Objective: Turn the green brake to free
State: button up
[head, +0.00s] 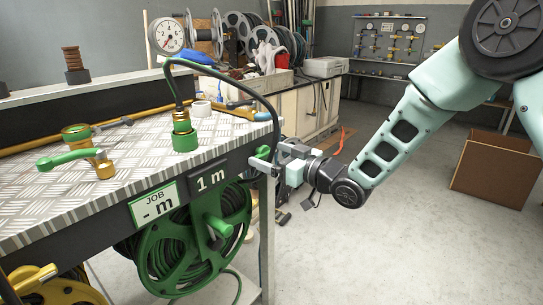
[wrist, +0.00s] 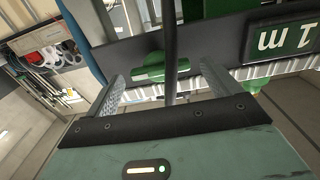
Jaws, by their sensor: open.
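A green flat lever, which looks like the brake (wrist: 148,70), shows in the wrist view against the dark front panel, between my fingertips as seen there. In the head view its place beside the 1 m sign is mostly hidden by my gripper (head: 264,162). My gripper (wrist: 160,80) is open and empty at the bench's right front corner, its fingers pointing at the panel. I cannot tell whether a finger touches the lever. A dark hose passes in front of the lever in the wrist view. The green reel (head: 180,255) hangs below the bench.
The 1 m sign (head: 209,179) and JOB sign (head: 154,206) are on the bench front. A green-handled brass valve (head: 72,156) and a green hose fitting (head: 184,135) stand on the bench top (head: 140,160). A cardboard box (head: 495,170) is on the floor at right; the floor between is clear.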

jog(key=shift+w+a, duration=0.2)
jog(key=shift+a, duration=0.1)
jog(key=c, duration=1)
